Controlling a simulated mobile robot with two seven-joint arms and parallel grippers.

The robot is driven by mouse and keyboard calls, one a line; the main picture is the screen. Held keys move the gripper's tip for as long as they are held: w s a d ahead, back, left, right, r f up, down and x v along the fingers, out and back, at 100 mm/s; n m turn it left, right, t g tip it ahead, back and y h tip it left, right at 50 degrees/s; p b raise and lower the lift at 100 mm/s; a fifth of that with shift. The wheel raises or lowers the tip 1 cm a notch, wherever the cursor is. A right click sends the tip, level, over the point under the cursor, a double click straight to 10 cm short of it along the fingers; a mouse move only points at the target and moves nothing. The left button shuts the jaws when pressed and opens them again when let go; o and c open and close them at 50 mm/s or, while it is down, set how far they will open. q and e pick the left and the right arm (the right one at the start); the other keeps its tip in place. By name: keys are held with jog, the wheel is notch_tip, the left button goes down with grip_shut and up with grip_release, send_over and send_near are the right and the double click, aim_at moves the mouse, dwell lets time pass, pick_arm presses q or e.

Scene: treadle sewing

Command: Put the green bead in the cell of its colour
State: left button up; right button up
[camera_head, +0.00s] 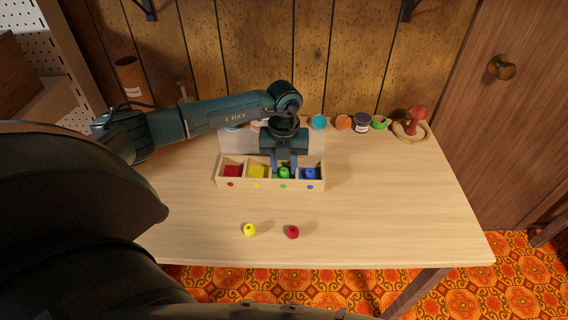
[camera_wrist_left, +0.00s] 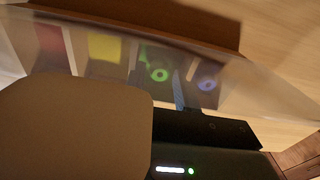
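The green bead (camera_head: 284,173) is at the green cell of the wooden sorting tray (camera_head: 243,184), between my left gripper's fingers. In the left wrist view the green bead (camera_wrist_left: 160,74) appears down in that cell, with a blue finger beside it on the right. My left gripper (camera_head: 284,170) points down over the cell, its fingers apart with a small gap around the bead. The other finger is hidden in the wrist view. The tray's cells run red, yellow, green, blue from left to right. My right gripper is out of view.
A blue bead (camera_head: 311,174) is in the blue cell. A yellow bead (camera_head: 249,230) and a red bead (camera_head: 292,232) lie on the table (camera_head: 400,200) in front. A pale see-through panel (camera_head: 316,142) stands behind the tray. Jars and a red pincushion (camera_head: 416,114) line the back.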

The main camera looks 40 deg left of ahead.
aim_at(284, 169)
pick_arm(q)
notch_tip(284, 169, up, 13)
jog(key=shift+p, duration=0.3)
jog(key=shift+r, duration=0.1)
dwell(0.4)
